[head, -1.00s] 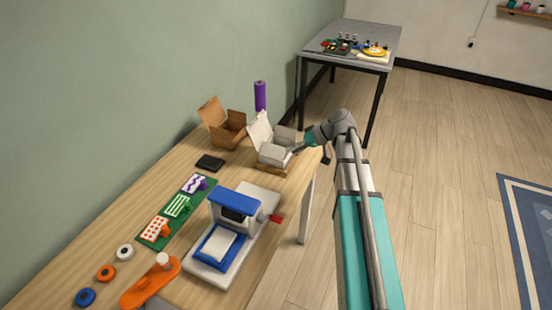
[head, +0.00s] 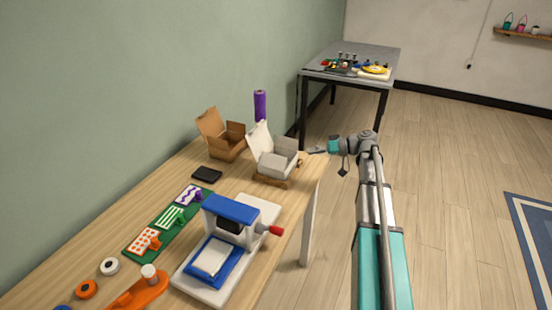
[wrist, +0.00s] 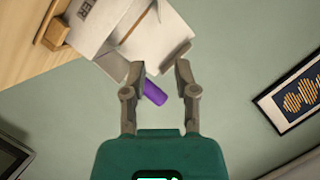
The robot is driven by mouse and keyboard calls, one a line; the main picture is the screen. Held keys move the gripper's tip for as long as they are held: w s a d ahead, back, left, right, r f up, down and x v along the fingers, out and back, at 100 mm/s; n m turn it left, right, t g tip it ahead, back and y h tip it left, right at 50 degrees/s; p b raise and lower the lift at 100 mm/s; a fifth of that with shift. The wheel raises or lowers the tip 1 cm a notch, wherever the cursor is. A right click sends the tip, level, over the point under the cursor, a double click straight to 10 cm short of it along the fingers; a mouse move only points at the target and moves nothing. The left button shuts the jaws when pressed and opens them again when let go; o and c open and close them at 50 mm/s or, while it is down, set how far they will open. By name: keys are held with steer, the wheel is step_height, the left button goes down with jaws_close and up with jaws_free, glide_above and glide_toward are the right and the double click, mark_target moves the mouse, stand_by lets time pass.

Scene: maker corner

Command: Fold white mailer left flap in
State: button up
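The white mailer (head: 274,164) stands on the wooden bench near its right edge in the head view, with its lid (head: 259,141) raised at the left. Side flaps stand up around its opening; which one is the left flap is hard to tell. In the wrist view the mailer (wrist: 125,28) fills the upper middle, with dark lettering on one panel. My gripper (head: 312,151) is just right of the mailer and looks apart from it. In the wrist view my gripper (wrist: 158,72) has its two fingers spread, with nothing held between them.
An open brown box (head: 226,146) and a purple roll (head: 260,104) stand behind the mailer. A wooden holder (head: 270,181) is at its base. A black item (head: 207,175) and a blue-and-white press (head: 229,235) are nearer.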

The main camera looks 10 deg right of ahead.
mark_target(276, 156)
steer(key=b+x, duration=0.4)
steer(key=x, duration=1)
steer(key=shift+d, duration=0.1)
steer(key=shift+c, duration=0.3)
jaws_close()
